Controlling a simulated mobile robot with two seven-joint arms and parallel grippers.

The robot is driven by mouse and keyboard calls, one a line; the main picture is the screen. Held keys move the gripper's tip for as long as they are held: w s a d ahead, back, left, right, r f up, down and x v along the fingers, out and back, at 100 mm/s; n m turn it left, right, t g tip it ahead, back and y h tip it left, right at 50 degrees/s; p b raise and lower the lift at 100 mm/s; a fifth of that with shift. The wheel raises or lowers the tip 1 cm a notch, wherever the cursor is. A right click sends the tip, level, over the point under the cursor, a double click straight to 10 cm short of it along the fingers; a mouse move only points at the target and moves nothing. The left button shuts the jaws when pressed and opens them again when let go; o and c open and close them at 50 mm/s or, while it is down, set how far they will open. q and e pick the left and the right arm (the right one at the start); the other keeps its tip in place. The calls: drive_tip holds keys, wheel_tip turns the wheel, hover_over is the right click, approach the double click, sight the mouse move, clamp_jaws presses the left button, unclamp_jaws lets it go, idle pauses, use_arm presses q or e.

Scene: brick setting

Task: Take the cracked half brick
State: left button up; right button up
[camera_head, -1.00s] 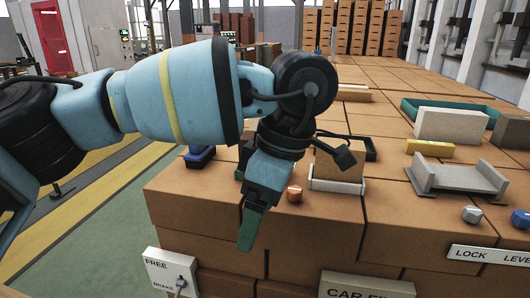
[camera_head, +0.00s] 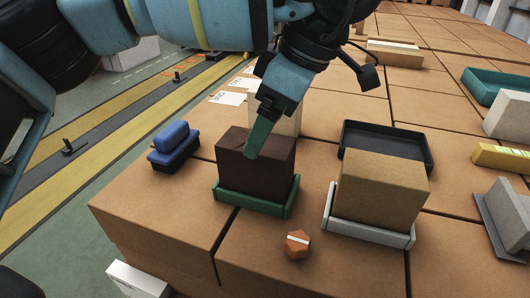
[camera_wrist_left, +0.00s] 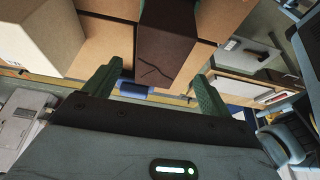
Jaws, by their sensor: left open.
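A dark brown brick (camera_head: 255,168) stands in a green tray (camera_head: 232,196) on the tan brick surface in the head view. In the left wrist view a thin crack runs across the dark brick (camera_wrist_left: 163,45). My left gripper (camera_head: 252,154) points down at the dark brick, and its green finger overlaps the brick's top in the picture. In the left wrist view my left gripper (camera_wrist_left: 158,70) is open, with a green finger to either side of the brick. I cannot tell whether they touch it. My right gripper is not in view.
A tan block (camera_head: 382,188) in a pale tray (camera_head: 370,232) stands right of the dark brick. A black tray (camera_head: 385,140) is behind it. A blue object (camera_head: 174,147) lies to the left. A small orange piece (camera_head: 297,245) lies in front.

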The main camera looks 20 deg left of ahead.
sight(257, 169)
use_arm(q)
drive_tip(key=shift+s, duration=0.25)
drive_tip(key=shift+s+a+f, duration=0.1)
drive_tip(key=shift+a+f, duration=0.05)
drive_tip(key=shift+f, duration=0.1)
drive_tip(key=shift+x, duration=0.85)
drive_tip(key=shift+w+a+f, duration=0.15)
drive_tip(key=shift+w+f, duration=0.05)
drive_tip(key=shift+f, duration=0.2)
drive_tip(key=x, duration=0.4)
drive_tip(key=shift+w+f, duration=0.15)
drive_tip(key=shift+w, duration=0.1)
drive_tip(key=shift+f, duration=0.15)
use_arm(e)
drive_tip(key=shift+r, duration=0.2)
use_arm(q)
drive_tip(key=shift+f, duration=0.1)
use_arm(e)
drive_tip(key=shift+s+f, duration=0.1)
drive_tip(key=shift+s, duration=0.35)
use_arm(q)
drive_tip(key=shift+f, duration=0.15)
